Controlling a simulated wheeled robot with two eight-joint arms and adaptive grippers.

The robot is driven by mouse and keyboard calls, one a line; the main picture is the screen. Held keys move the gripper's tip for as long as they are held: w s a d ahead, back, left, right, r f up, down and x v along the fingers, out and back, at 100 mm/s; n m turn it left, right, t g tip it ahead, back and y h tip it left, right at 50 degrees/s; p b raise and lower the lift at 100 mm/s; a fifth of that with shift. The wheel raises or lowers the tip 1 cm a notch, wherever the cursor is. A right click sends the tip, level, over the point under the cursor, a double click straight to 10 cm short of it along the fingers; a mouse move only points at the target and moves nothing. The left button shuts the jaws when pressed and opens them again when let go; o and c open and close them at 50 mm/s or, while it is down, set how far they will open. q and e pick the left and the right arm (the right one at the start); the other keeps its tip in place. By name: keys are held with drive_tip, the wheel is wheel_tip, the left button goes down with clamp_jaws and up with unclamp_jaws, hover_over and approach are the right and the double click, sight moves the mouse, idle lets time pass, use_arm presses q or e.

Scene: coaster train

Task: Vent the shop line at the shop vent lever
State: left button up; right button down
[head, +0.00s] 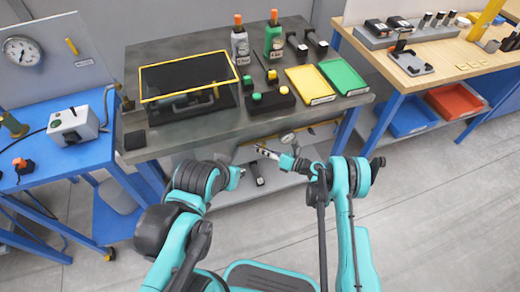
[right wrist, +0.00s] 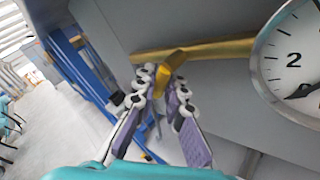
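A yellow lever (right wrist: 172,66) stands in front of a brass pipe (right wrist: 215,50) in the right wrist view; I take it for the shop vent lever. My right gripper (right wrist: 160,84) has its fingertips on either side of the lever's yellow end, with a narrow gap between them. Whether they press on it is unclear. In the head view my right gripper (head: 266,152) is below the front of the grey bench, near a round gauge (head: 288,138). The gauge dial (right wrist: 300,62) shows close at the right. My left gripper (head: 241,172) is small and partly hidden by my arm.
The grey bench (head: 190,135) overhangs my grippers and carries a yellow-rimmed case (head: 190,78), bottles and trays. A blue table (head: 50,155) stands left and a wooden-topped bench (head: 440,70) right. Another gauge (head: 22,50) is on the left panel. The front floor is clear.

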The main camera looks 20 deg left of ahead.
drive_tip(key=shift+h, duration=0.3)
drive_tip(key=n+h, duration=0.1)
drive_tip(key=n, duration=0.1)
drive_tip(key=h, duration=0.1)
drive_tip(key=shift+w+d+f+n+h, duration=0.25)
drive_tip(key=shift+d+f+n+h, duration=0.05)
drive_tip(key=shift+d+n, duration=0.1)
drive_tip(key=shift+w+d+f+n+t+h+p, duration=0.15)
drive_tip(key=shift+d+n+t+h, duration=0.1)
drive_tip(key=shift+n+h, duration=0.5)
drive_tip(key=shift+w+d+n+t+h+p, duration=0.2)
drive_tip(key=shift+n+h, duration=0.35)
drive_tip(key=shift+h, duration=0.4)
drive_tip(key=shift+d, duration=0.1)
drive_tip(key=c, duration=1.9)
unclamp_jaws()
drive_tip(key=shift+o, duration=0.2)
drive_tip(key=v, duration=1.2)
